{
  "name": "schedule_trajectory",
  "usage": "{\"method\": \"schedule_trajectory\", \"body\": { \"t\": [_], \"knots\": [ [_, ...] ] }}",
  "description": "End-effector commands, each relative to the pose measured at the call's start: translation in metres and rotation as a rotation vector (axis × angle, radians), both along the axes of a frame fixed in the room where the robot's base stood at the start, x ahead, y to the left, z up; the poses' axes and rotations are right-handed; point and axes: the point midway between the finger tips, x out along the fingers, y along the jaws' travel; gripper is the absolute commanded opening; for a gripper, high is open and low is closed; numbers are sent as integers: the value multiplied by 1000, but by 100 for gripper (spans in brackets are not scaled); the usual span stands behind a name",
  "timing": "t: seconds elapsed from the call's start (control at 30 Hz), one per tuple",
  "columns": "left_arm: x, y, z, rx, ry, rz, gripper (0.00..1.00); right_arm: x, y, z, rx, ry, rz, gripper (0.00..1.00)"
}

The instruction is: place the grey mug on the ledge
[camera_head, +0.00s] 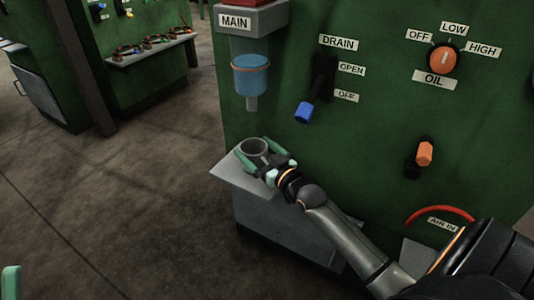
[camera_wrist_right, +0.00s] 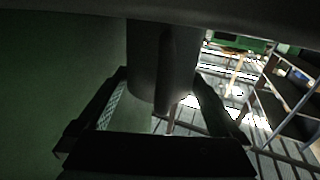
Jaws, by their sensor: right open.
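The grey mug (camera_head: 254,147) is at the grey ledge (camera_head: 226,172) on the front of the green panel. It looks upright, its round opening facing up. I cannot tell whether its base touches the ledge. My right gripper (camera_head: 264,160) is open, with a green-sleeved finger on either side of the mug. In the right wrist view the mug (camera_wrist_right: 144,58) stands between the two spread fingers, its handle towards the camera. Only a green fingertip of my left gripper (camera_head: 11,281) shows, at the bottom left corner, far from the mug.
A blue cylinder (camera_head: 250,78) with a nozzle hangs above the mug. A blue-tipped drain lever (camera_head: 304,112) and an orange handle (camera_head: 424,153) stick out of the panel. The floor left of the ledge is clear. A far bench (camera_head: 150,55) holds several small items.

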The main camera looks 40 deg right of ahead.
Motion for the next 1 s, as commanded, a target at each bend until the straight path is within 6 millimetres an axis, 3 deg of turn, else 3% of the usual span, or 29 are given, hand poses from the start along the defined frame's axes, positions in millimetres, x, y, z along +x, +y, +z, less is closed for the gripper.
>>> {"method": "schedule_trajectory", "body": {
  "t": [0.5, 0.83, 0.93, 1.0],
  "knots": [
    [-1, 3, 32, -10, -16, 4, 50, -85, 0, 0, 0, 6, 0, 100],
    [-2, 4, 40, -3, -32, 17, 50, -116, 2, 2, -1, -3, 4, 100],
    [-2, 5, 40, -4, -31, 18, 50, -118, 25, 20, -23, -60, 45, 100],
    [-2, 5, 40, -5, -30, 19, 50, -121, 57, 49, -53, -146, 103, 100]
  ]
}}
